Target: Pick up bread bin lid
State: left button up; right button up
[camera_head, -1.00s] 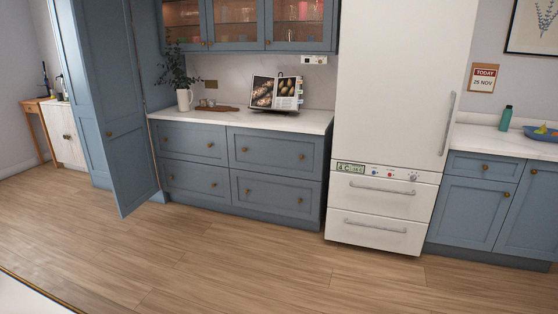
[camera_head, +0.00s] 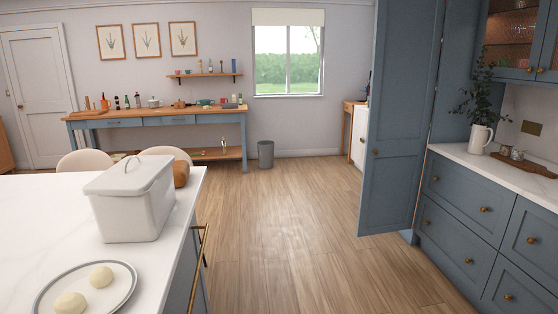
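A white lidded box, the bread bin (camera_head: 137,210), stands on the white island top at the left in the head view. Neither of my grippers is in view.
A round plate (camera_head: 84,294) with two pale dough balls lies on the island (camera_head: 30,220) before the bin. Two chairs stand behind the island. Wooden floor (camera_head: 290,230) is clear between island and blue drawers (camera_head: 465,235). A tall blue door (camera_head: 392,120) stands open.

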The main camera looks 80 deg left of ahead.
aim_at(133, 176)
jog(key=i+u, duration=0.1)
jog(key=u, duration=1.85)
